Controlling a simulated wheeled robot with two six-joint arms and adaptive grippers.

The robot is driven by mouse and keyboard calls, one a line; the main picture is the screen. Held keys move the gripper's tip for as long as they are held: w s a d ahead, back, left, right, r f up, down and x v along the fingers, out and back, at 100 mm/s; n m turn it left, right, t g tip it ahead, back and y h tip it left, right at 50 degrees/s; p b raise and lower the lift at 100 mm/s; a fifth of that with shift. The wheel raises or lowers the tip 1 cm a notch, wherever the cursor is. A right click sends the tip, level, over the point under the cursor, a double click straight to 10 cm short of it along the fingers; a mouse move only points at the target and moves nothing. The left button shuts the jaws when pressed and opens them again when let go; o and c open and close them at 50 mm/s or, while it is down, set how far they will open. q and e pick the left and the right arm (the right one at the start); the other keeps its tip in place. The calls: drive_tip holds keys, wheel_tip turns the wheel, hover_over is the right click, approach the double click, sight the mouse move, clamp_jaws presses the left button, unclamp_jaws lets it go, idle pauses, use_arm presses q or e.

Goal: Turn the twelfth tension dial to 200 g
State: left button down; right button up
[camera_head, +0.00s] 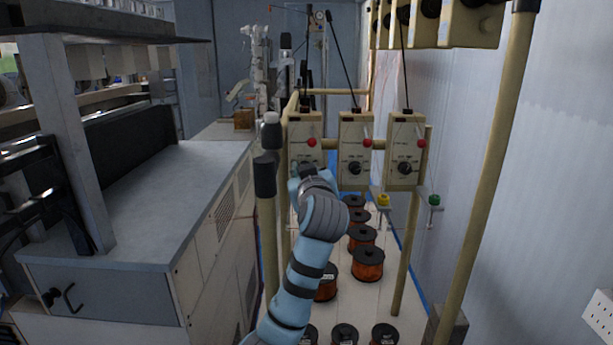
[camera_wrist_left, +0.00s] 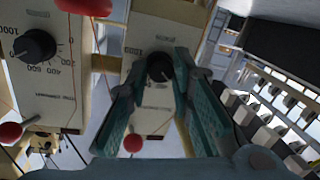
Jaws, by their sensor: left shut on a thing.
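Three cream tension boxes hang on a rail in the head view. The leftmost box (camera_head: 300,129) has a red knob, and its black dial is mostly hidden behind my left gripper (camera_head: 306,173). In the left wrist view, my left gripper (camera_wrist_left: 161,68) has its teal fingers on either side of that box's black dial (camera_wrist_left: 159,70) and is shut on it. The dial's setting is not readable there. A neighbouring box's dial (camera_wrist_left: 32,47) shows a scale with 200, 400, 600 and 1000. My right gripper is not in view.
The middle box (camera_head: 355,130) and right box (camera_head: 405,130) stand close beside the held one. Copper wire spools (camera_head: 367,264) sit on the shelf below. Tan posts (camera_head: 490,170) and a grey-topped cabinet (camera_head: 160,190) flank the space.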

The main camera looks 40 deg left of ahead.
use_arm(q)
drive_tip(key=shift+n, duration=0.7)
drive_tip(key=c, duration=1.4)
unclamp_jaws()
drive_tip(key=shift+w, duration=0.1)
drive_tip(key=v, duration=1.2)
drive_tip(key=shift+a, duration=0.25)
